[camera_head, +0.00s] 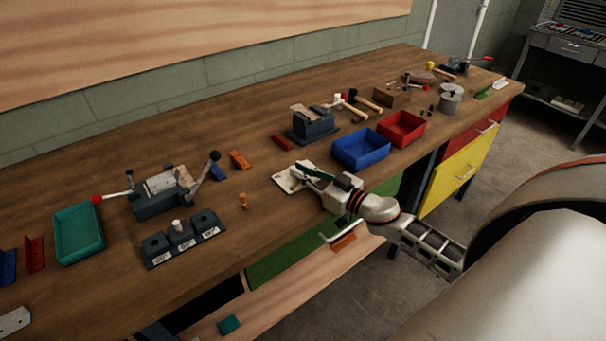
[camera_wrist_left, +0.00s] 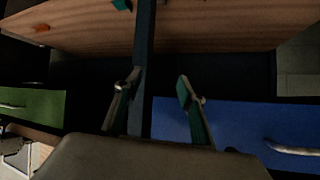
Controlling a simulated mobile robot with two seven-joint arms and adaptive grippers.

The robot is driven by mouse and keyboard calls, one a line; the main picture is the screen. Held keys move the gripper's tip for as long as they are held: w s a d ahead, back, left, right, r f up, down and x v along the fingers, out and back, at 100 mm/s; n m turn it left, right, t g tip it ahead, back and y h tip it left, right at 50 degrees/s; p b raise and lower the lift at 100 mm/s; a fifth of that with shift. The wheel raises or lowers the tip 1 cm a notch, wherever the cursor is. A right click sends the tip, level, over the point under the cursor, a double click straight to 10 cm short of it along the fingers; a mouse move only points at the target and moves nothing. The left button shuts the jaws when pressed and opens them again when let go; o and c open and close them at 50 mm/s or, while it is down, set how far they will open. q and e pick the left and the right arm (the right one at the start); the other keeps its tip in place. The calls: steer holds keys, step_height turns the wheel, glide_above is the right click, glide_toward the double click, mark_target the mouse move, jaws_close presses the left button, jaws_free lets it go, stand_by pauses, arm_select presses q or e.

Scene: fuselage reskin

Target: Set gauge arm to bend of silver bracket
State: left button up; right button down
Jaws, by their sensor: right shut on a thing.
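A pale flat plate (camera_head: 284,184), which looks like the gauge, lies near the front edge of the bench. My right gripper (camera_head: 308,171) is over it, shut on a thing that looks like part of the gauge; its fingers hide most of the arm. A silver piece with holes (camera_head: 14,321), likely the silver bracket, lies at the lower left corner, partly cut off. Its bend cannot be made out. My left gripper (camera_wrist_left: 155,100) shows only in the left wrist view, open and with nothing visible between its fingers, facing the drawer side of the bench.
A dark block with angle labels (camera_head: 184,240), a bending tool with levers (camera_head: 165,188) and a teal tray (camera_head: 79,232) stand to the left. Blue (camera_head: 361,148) and red (camera_head: 402,129) bins stand behind and right of my right gripper. The bench front between block and gauge is mostly clear.

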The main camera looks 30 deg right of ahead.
steer(key=shift+w+a+n+g+y, duration=0.2)
steer(key=shift+n+g+y, duration=0.2)
steer(key=shift+n+y, duration=0.5)
steer(key=c, duration=2.1)
jaws_free()
steer(key=v, duration=1.2)
steer(key=shift+f, duration=0.1)
